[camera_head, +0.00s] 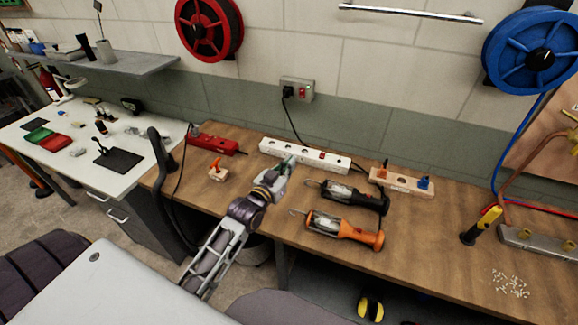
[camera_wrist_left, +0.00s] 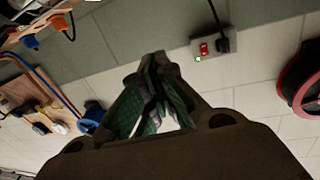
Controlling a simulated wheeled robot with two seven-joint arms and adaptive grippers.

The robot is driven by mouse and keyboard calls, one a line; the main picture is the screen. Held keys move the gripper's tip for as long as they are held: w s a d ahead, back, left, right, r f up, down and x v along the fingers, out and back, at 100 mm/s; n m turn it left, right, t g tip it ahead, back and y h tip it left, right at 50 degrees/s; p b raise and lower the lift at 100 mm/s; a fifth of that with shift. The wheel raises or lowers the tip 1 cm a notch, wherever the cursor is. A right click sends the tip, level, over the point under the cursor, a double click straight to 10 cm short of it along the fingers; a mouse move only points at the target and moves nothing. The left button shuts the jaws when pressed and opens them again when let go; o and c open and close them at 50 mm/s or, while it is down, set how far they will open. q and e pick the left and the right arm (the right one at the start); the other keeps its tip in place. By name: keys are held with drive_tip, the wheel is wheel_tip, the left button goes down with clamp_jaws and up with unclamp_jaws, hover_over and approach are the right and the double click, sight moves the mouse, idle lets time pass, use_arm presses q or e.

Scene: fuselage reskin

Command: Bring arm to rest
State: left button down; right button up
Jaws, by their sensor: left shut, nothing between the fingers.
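My left arm reaches up from the bottom of the head view over the wooden workbench (camera_head: 440,260). Its gripper (camera_head: 288,168) is in front of the white power strip (camera_head: 335,160); I cannot tell whether they touch. In the left wrist view the fingers (camera_wrist_left: 154,62) are drawn together and hold nothing. The wrist camera looks toward the wall, with the wall socket (camera_wrist_left: 205,48) beyond the fingertips. My right gripper is in neither view.
A black work lamp (camera_head: 368,200) and an orange one (camera_head: 345,229) lie right of the gripper. A wooden block with plugs (camera_head: 402,181), a red power strip (camera_head: 213,143) and a small orange-topped block (camera_head: 218,173) are nearby. A yellow-black tool (camera_head: 482,225) stands farther right.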

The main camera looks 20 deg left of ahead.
use_arm(q)
drive_tip(key=shift+f, duration=0.15)
idle(0.5)
